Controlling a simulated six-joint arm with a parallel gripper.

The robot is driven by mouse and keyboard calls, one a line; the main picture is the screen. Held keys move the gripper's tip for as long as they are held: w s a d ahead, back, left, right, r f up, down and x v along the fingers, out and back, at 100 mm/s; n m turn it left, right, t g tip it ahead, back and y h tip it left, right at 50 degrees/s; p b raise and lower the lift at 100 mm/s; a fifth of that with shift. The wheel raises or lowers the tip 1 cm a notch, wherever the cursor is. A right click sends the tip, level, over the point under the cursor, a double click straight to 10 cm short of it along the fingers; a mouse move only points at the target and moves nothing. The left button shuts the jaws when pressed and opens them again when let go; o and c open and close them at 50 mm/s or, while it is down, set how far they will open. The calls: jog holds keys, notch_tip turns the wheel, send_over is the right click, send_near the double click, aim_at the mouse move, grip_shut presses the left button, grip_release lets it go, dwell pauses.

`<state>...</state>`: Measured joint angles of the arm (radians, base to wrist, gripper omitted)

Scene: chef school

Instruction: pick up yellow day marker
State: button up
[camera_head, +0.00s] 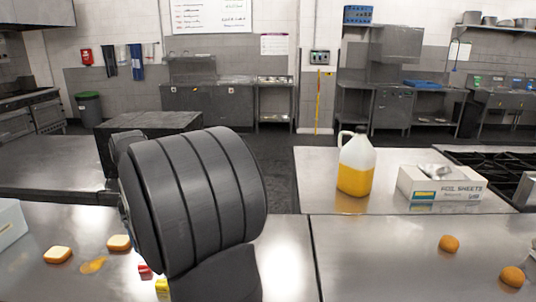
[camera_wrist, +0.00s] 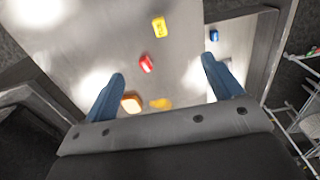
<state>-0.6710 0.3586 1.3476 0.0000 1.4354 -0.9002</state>
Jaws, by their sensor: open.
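The yellow day marker (camera_wrist: 159,26) is a small bright yellow block with dark print, lying on the steel counter near the top of the wrist view. In the head view a part of it (camera_head: 162,288) shows at the bottom edge, beside my dark arm link, which hides the rest. My gripper (camera_wrist: 163,66) is open and empty, with its two blue fingers wide apart. The yellow marker lies beyond the fingertips in the wrist view, apart from them, roughly between their lines. My fingers cannot be made out clearly in the head view.
A red marker (camera_wrist: 147,64) lies between the yellow one and bread (camera_wrist: 131,103). A yellow-orange flat piece (camera_wrist: 161,103) lies beside the bread. A blue marker (camera_wrist: 214,35) is at right. A jug (camera_head: 356,165) and foil box (camera_head: 441,184) stand on the counter behind.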

jog(key=c, duration=0.7)
jog(key=shift+n, duration=0.3)
notch_tip(320, 180, down, 18)
jog(key=shift+f, duration=0.1)
